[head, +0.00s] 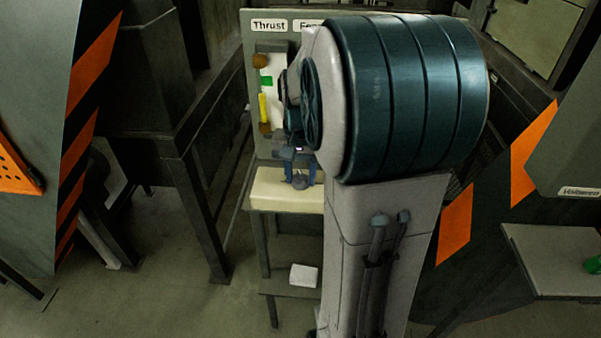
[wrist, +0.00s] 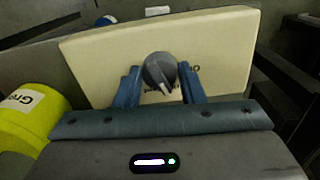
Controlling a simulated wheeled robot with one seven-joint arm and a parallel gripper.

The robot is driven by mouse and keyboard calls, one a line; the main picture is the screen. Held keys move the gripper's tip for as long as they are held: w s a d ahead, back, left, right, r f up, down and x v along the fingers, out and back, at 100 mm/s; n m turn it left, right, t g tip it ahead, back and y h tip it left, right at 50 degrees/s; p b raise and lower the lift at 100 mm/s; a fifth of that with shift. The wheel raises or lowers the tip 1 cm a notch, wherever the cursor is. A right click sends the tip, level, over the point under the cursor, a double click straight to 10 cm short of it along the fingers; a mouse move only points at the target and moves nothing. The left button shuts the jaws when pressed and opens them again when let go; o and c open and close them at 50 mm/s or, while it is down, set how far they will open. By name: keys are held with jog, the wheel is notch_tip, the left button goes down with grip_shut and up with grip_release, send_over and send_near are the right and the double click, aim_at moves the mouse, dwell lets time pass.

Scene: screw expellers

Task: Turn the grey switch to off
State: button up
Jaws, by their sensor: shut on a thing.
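The grey switch (wrist: 160,70) is a round knob on the front of a cream box (wrist: 225,45). In the wrist view its pale pointer mark points down and slightly right. Dark lettering beside it is mostly hidden; an "O" shows at its right. My gripper (wrist: 161,78) has its two blue fingers on either side of the knob and is shut on it. In the head view the gripper (head: 298,166) is at the cream box (head: 275,190), over the small grey knob (head: 300,182). My arm hides the right part of the box.
Above the box stands a panel (head: 253,45) labelled "Thrust", with a yellow bar gauge (head: 264,107). A yellow cylinder (wrist: 28,112) with a partly readable label is at the wrist view's left. A small white block (head: 303,275) lies on a lower shelf. Striped machines flank both sides.

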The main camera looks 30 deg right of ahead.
aim_at(300, 175)
jog(key=n, duration=0.5)
jog(key=shift+n, duration=0.3)
jog(key=n, duration=0.5)
jog(key=shift+n, duration=0.3)
jog(key=o, duration=1)
notch_tip(300, 175, up, 14)
jog(key=shift+f, duration=0.1)
jog(key=shift+a, duration=0.1)
jog(key=s+a+f+m+t, duration=0.1)
jog(key=s+a+f, duration=0.2)
jog(key=s+a, duration=0.1)
jog(key=s+a+f+m+t, duration=0.1)
jog(key=s+a+f, duration=0.3)
jog(key=s+a+f+m, duration=0.1)
jog(key=s+a+f, duration=0.3)
jog(key=shift+s+f+m+t, duration=0.2)
jog(key=shift+f+m+t, duration=0.05)
jog(key=shift+m+t, duration=0.15)
